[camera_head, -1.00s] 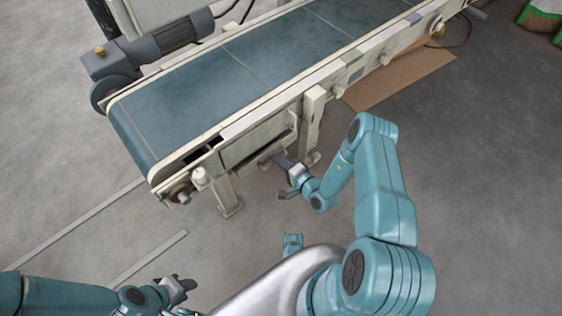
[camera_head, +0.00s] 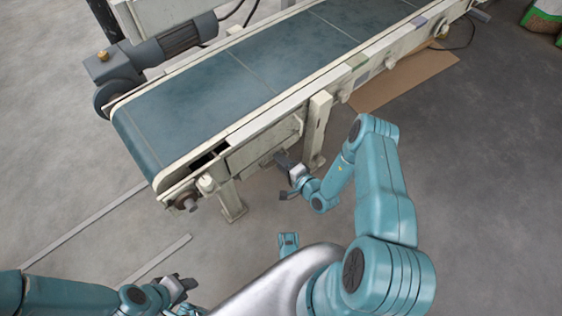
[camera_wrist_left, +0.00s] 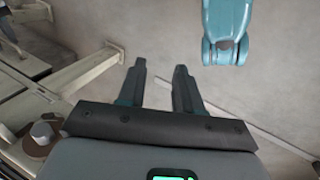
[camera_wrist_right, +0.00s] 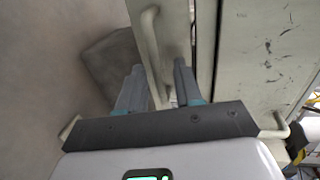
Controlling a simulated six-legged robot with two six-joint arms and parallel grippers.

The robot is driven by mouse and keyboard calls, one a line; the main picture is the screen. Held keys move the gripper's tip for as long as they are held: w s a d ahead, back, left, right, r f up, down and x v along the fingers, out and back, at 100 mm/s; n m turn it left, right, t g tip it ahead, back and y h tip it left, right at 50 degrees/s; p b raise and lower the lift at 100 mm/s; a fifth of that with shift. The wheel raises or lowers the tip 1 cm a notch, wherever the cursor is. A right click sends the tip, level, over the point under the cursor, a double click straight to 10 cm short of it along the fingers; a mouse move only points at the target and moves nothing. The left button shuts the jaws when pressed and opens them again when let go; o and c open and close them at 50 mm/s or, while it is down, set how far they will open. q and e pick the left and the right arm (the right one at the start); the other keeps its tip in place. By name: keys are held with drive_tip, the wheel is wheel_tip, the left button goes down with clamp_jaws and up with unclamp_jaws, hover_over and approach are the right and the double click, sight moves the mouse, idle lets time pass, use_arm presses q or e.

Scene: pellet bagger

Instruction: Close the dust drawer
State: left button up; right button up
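The dust drawer's pale front (camera_head: 262,149) sits under the near side of the conveyor. It also shows in the right wrist view (camera_wrist_right: 176,25), with a pale bar handle (camera_wrist_right: 151,50) on it. My right gripper (camera_head: 283,163) is at this front. In the right wrist view its fingers (camera_wrist_right: 158,82) are apart, one on each side of the handle; whether they touch it is unclear. A dark gap (camera_wrist_right: 206,45) runs beside the drawer front. My left gripper (camera_head: 187,284) is low at the left, away from the drawer, with its fingers (camera_wrist_left: 160,85) apart and nothing between them.
The conveyor (camera_head: 240,80) stretches to the upper right on pale legs (camera_head: 317,130). A motor (camera_head: 170,40) sits at its far left side. Flat cardboard (camera_head: 405,78) lies on the floor beyond. Floor strips lie at the left, and the floor at the right is open.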

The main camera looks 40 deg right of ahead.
drive_tip(key=shift+s, duration=0.15)
drive_tip(key=p+v, duration=0.5)
drive_tip(key=v, duration=1.1)
drive_tip(key=shift+d, duration=0.1)
